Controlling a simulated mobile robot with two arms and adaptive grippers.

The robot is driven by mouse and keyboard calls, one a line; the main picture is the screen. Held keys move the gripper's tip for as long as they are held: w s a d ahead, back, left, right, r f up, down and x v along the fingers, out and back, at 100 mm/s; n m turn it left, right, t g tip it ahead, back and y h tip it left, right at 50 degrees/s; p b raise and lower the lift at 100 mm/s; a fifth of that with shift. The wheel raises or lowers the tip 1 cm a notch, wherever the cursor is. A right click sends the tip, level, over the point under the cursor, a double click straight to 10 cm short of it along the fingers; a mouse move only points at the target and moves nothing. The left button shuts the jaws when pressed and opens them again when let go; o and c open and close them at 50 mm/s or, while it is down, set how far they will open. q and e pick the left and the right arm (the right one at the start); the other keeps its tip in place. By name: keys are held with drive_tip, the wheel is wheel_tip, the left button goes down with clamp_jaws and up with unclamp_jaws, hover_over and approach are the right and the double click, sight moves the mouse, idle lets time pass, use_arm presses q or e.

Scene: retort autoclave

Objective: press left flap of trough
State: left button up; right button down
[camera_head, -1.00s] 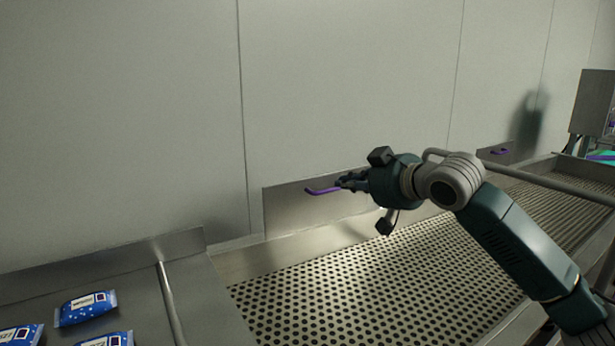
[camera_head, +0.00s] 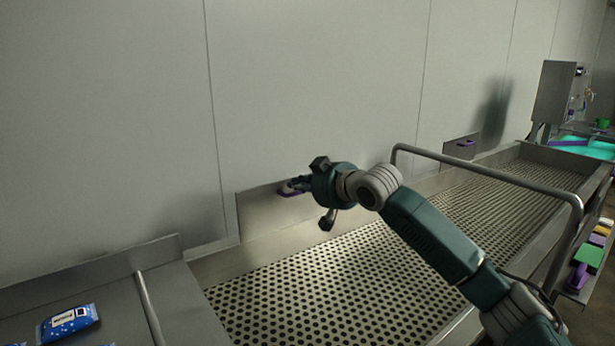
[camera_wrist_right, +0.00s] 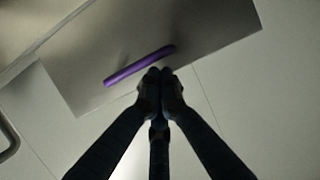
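The left flap (camera_head: 262,216) is a grey metal plate against the wall above the left end of the perforated trough (camera_head: 300,292). It carries a purple handle (camera_head: 286,191). In the right wrist view the flap (camera_wrist_right: 215,38) fills the top, with the purple bar handle (camera_wrist_right: 135,68) across it. My right gripper (camera_head: 300,184) is at the handle; its fingertips (camera_wrist_right: 161,78) are together, just below the handle's right end in the wrist view. I cannot tell whether they touch it. Nothing shows between them. My left gripper is out of view.
A second plate with a purple handle (camera_head: 466,142) is farther right along the wall. A metal rail (camera_head: 500,170) runs along the trough's right side. A blue packet (camera_head: 68,321) lies on the metal table at left. A control box (camera_head: 558,92) stands at back right.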

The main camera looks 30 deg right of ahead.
drive_tip(key=shift+w+f, duration=0.2)
drive_tip(key=shift+w, duration=0.35)
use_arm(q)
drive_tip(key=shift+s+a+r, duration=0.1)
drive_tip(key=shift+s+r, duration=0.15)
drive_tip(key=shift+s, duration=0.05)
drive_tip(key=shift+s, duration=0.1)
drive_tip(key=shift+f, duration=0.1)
use_arm(e)
drive_tip(key=shift+f, duration=0.1)
